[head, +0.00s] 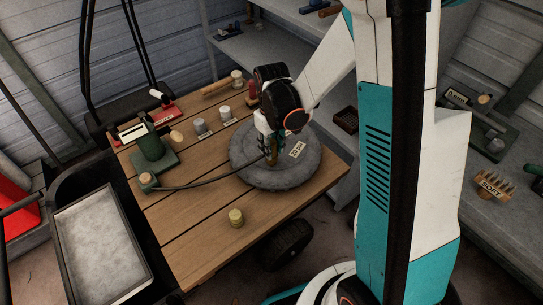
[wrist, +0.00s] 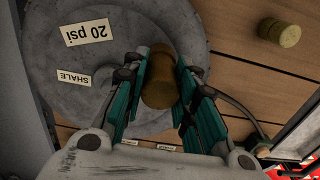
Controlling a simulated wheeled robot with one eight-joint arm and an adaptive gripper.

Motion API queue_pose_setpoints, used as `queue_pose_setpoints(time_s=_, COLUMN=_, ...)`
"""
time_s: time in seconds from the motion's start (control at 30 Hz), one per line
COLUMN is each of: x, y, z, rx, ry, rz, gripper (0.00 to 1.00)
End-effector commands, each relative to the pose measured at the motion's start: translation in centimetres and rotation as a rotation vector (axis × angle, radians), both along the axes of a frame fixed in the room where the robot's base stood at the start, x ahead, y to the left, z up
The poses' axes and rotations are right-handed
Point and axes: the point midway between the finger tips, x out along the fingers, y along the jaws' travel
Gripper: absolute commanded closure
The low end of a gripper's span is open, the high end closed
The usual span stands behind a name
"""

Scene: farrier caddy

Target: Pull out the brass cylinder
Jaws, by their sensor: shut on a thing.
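A brass cylinder (head: 272,156) stands upright at the round grey stone disc (head: 250,176) on the wooden table. It also shows in the wrist view (wrist: 159,82), brownish gold with a rounded top. My gripper (head: 270,152) comes down from above with its teal fingers on both sides of the cylinder, shut on it; the fingers also show in the wrist view (wrist: 161,72). The disc carries a "20 psi" label (wrist: 87,32) and a "SHALE" label (wrist: 74,78). I cannot tell how deep the cylinder sits, as the fingers hide part of it.
A black hose (head: 205,184) runs from the green pump (head: 151,152) side to the disc. Small grey weights (head: 200,127) and a red tool (head: 160,106) stand behind. The table's front left is clear.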

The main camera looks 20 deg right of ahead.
Motion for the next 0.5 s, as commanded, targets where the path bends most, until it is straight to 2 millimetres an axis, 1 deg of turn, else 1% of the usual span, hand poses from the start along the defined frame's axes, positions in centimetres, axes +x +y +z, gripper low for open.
queue_pose_setpoints(time_s=0.5, x=0.0, y=0.0, z=2.9, rx=0.000, ry=0.000, rz=0.000, gripper=1.00)
